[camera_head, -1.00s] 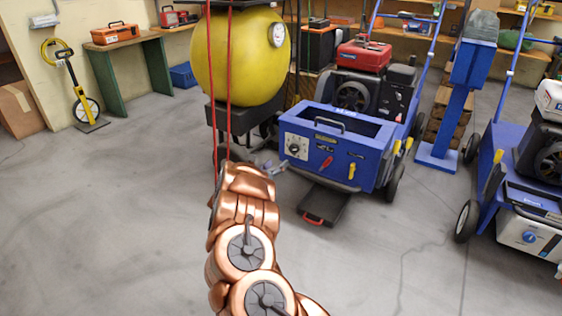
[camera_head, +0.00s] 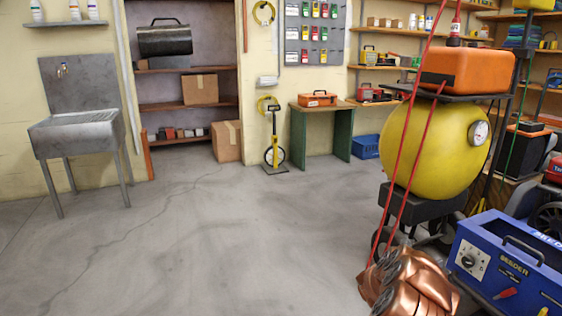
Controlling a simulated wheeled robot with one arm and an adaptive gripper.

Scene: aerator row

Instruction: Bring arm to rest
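My copper-coloured arm (camera_head: 410,285) shows at the bottom of the head view, right of the middle, cut off by the lower edge. Only a short folded part of it is visible, with dark grey ribbed pieces on its left side. It appears in front of the floor, below the yellow tank and left of the blue seeder box. I cannot make out my gripper or its fingers, and no held object shows.
A yellow tank (camera_head: 428,150) with a gauge and the blue seeder box (camera_head: 508,262) crowd the right. Two thin red lines run down to my arm. A metal sink (camera_head: 78,134) stands left, a yellow measuring wheel (camera_head: 274,140) and green-legged bench (camera_head: 298,138) behind. The middle floor is clear.

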